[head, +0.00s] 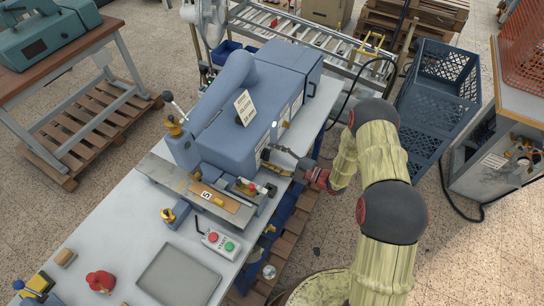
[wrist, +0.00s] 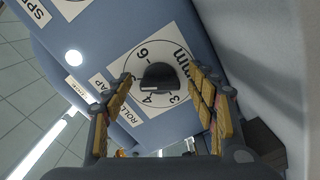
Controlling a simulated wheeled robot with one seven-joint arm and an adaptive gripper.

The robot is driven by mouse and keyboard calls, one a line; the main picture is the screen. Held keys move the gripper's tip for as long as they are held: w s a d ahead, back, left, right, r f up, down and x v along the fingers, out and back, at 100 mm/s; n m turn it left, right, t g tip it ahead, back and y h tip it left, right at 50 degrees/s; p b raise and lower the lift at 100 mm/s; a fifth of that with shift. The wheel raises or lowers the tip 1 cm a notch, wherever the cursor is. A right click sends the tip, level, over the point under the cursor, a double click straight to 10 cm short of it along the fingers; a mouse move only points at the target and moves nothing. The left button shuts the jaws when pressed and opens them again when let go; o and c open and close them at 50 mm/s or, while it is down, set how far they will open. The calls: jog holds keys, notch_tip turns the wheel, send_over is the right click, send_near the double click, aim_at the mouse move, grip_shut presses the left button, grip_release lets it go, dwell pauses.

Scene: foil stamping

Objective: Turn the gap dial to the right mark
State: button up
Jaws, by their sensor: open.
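The gap dial is a black round knob (wrist: 157,77) on a white plate (wrist: 128,62) printed with the numbers 3, 4 and 6 and "mm". A pale line runs along the knob's lower edge; I cannot tell surely which mark it points at. My gripper (wrist: 160,76) is open, with one yellow-padded finger on each side of the knob and visible gaps to it. In the head view, my gripper (head: 297,163) is at the right side of the blue stamping machine (head: 232,95); the dial cannot be made out there.
A grey bench (head: 116,215) carries the machine, a red and green button box (head: 221,242), a grey tray (head: 178,276) and a red knob-like object (head: 100,281). Blue crates (head: 438,85) stand right of my arm. A roller conveyor (head: 300,28) is behind.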

jog(key=v, duration=1.2)
dwell(0.4)
